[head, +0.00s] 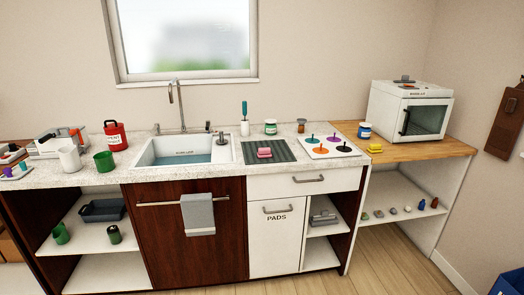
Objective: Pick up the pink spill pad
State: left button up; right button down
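A small pink pad (265,152) lies on a dark grey ribbed mat (281,157) on the counter, right of the sink. No part of my left or right gripper shows in the head view. Nothing is touching the pink pad except the mat under it.
The sink (184,163) with its tall faucet is left of the mat. A white board with coloured discs (318,153) is close on its right. A green-handled brush (245,128) and a small jar (271,128) stand behind. A drawer (308,181) and a cabinet door marked PADS (277,238) are below.

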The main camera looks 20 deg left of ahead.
aim_at(263, 152)
jog(key=i+l+u, duration=0.3)
jog(key=i+l, duration=0.3)
jog(key=i+l+u, duration=0.15)
jog(key=i+l, duration=0.2)
jog(key=i+l+u, duration=0.15)
jog(key=i+l, duration=0.15)
jog(key=i+l+u, duration=0.1)
jog(key=i+l, duration=0.2)
jog(key=l, duration=0.2)
jog(key=i+l+u, duration=0.15)
jog(key=l, duration=0.25)
jog(key=i+l+u, duration=0.15)
jog(key=i+l, duration=0.15)
jog(key=l, duration=0.15)
